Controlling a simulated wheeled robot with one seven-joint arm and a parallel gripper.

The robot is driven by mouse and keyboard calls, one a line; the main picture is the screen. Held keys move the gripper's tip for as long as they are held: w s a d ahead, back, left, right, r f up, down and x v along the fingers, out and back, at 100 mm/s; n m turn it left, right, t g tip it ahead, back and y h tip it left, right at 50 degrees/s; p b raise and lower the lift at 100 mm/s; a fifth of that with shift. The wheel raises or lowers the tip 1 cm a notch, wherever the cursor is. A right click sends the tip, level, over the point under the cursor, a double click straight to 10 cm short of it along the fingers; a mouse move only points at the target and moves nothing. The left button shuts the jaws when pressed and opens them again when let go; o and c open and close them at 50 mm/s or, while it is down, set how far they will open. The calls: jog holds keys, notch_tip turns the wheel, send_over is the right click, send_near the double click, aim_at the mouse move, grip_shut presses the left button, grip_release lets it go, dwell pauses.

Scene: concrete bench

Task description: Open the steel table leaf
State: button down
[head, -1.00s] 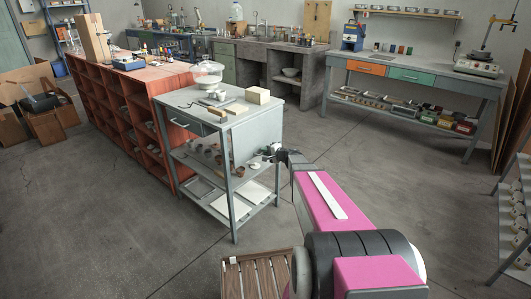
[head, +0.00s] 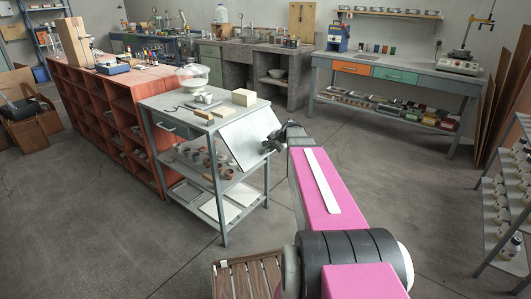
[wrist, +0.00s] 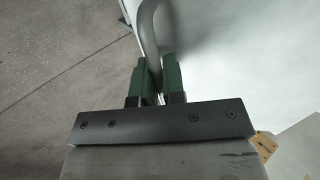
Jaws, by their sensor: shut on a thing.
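The steel table (head: 205,114) stands in the middle of the head view. Its pale grey leaf (head: 248,137) hangs from the table's right edge and slants outward and down, neither vertical nor level. My gripper (head: 276,143) is at the leaf's outer lower edge. In the wrist view, the green fingers of my gripper (wrist: 156,68) are shut around a curved grey handle (wrist: 148,28), with the leaf's surface (wrist: 240,60) filling the right side. The exact finger contact is partly hidden by the fingers.
Cups and trays fill the shelves below. A slatted wooden stool (head: 245,275) stands in front. The concrete floor (head: 390,170) to the right is clear.

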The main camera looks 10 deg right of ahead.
notch_tip(320, 180, up, 16)
jog(key=s+d+g+h, duration=0.2)
jog(key=g+h, duration=0.1)
jog(key=g, duration=0.1)
jog(key=shift+s+r, duration=0.15)
jog(key=shift+s, duration=0.1)
jog(key=shift+r, duration=0.1)
dwell(0.3)
jog(key=c, duration=1.2)
grip_release()
jog(key=v, duration=1)
jog(key=shift+w+a+r, duration=0.1)
jog(key=shift+a+r, duration=0.05)
jog(key=shift+r, duration=0.25)
